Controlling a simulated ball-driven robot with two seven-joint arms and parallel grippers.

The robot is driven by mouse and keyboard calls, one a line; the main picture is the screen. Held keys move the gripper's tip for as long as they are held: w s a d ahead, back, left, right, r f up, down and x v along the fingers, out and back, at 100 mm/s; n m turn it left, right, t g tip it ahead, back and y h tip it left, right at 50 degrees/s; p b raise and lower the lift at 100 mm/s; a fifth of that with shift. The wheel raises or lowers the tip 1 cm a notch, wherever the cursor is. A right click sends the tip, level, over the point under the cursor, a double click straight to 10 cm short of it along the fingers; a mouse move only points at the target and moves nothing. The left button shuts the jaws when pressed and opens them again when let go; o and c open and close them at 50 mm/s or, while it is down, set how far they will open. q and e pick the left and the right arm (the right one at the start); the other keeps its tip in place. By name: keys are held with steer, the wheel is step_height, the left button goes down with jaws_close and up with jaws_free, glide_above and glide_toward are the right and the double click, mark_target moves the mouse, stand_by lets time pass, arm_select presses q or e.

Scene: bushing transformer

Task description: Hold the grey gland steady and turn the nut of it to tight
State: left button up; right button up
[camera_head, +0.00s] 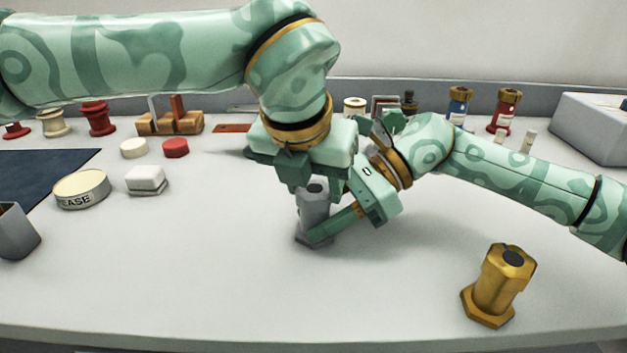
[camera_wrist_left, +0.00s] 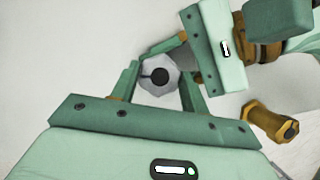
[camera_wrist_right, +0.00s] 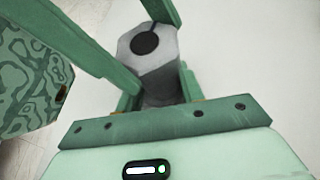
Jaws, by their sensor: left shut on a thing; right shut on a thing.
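The grey gland (camera_head: 312,212) stands upright on the table, with a hexagonal nut (camera_wrist_right: 150,48) and a dark round top. My left gripper (camera_head: 316,187) comes down from above and is shut on the nut; its fingers lie on either side of the hexagon in the left wrist view (camera_wrist_left: 158,82). My right gripper (camera_head: 318,228) reaches in low from the right and is shut on the gland's body (camera_wrist_right: 160,90) below the nut. Its far finger is hidden in the head view.
A brass gland (camera_head: 497,287) stands apart at the front right. A white block (camera_head: 146,180), a round tin (camera_head: 82,189) and a grey container (camera_head: 17,232) stand at the left. Red and blue fittings line the back. The front middle of the table is clear.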

arm_select(q)
steer(key=shift+m, duration=0.3)
arm_select(e)
steer(key=shift+f, duration=0.25)
arm_select(q)
steer(key=m+g+h, duration=0.1)
steer(key=m, duration=0.2)
steer(key=shift+m, duration=0.4)
steer(key=m, duration=0.1)
steer(key=m+g+h, duration=0.1)
steer(key=m, duration=0.1)
steer(key=shift+w+a+m, duration=0.1)
steer(key=shift+w+m, duration=0.05)
steer(key=shift+m, duration=0.15)
steer(key=m, duration=0.2)
steer(key=m+g+h, duration=0.1)
steer(key=m, duration=0.1)
steer(key=shift+m+g, duration=0.3)
steer(key=shift+w+m+g, duration=0.1)
steer(key=shift+m+g, duration=0.6)
steer(key=shift+m, duration=1.1)
steer(key=o, duration=0.7)
